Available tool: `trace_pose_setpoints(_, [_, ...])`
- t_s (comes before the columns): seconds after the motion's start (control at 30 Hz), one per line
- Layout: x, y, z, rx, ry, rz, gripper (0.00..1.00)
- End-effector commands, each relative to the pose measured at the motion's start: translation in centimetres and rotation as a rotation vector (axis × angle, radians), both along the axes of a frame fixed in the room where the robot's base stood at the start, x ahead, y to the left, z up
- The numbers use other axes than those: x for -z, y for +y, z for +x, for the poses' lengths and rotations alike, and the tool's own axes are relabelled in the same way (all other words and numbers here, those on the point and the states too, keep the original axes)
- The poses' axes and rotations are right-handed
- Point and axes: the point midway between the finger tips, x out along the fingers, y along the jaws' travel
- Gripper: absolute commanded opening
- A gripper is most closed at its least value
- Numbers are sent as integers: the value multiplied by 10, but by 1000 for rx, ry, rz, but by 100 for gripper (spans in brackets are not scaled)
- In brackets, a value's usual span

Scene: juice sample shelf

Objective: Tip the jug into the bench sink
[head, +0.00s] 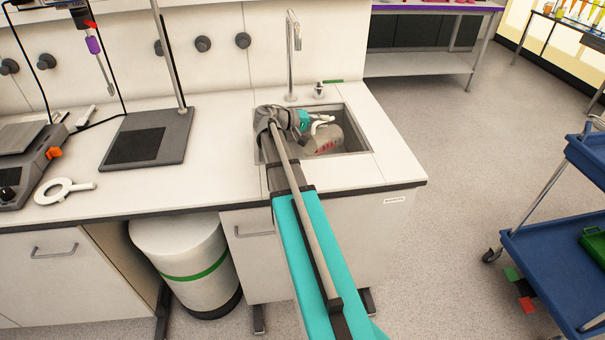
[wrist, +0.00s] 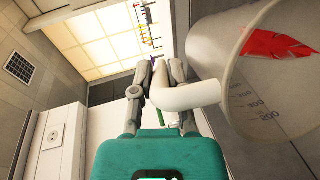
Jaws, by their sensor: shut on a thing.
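The translucent jug (head: 327,135) is tilted over the bench sink (head: 361,134), in or just above its basin. My gripper (head: 304,120) is at the sink's left part, on the jug's handle side. In the wrist view, my gripper (wrist: 158,78) is shut on the jug's pale curved handle (wrist: 188,96). The jug's body (wrist: 240,85) fills the right side there, with printed volume marks and a red patch on or inside it. I cannot tell how much is in the jug. My forearm hides the sink's left edge.
A tall tap (head: 292,60) stands behind the sink, with a small fitting (head: 319,90) beside it. A stand with a dark base plate (head: 147,137) is on the bench to the left. A white bin (head: 184,255) is under the bench. A blue trolley (head: 545,255) stands at right.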

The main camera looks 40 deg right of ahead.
Motion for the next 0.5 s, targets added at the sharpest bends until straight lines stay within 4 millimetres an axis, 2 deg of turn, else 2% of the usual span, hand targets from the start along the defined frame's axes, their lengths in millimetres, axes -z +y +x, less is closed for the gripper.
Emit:
trace_pose_setpoints(0.27, [-2,2,0,0,0,-15,0])
trace_pose_setpoints(0.4, [-1,-10,1,2,-3,63,0])
trace_pose_setpoints(0.5, [5,-26,1,3,-5,134,0])
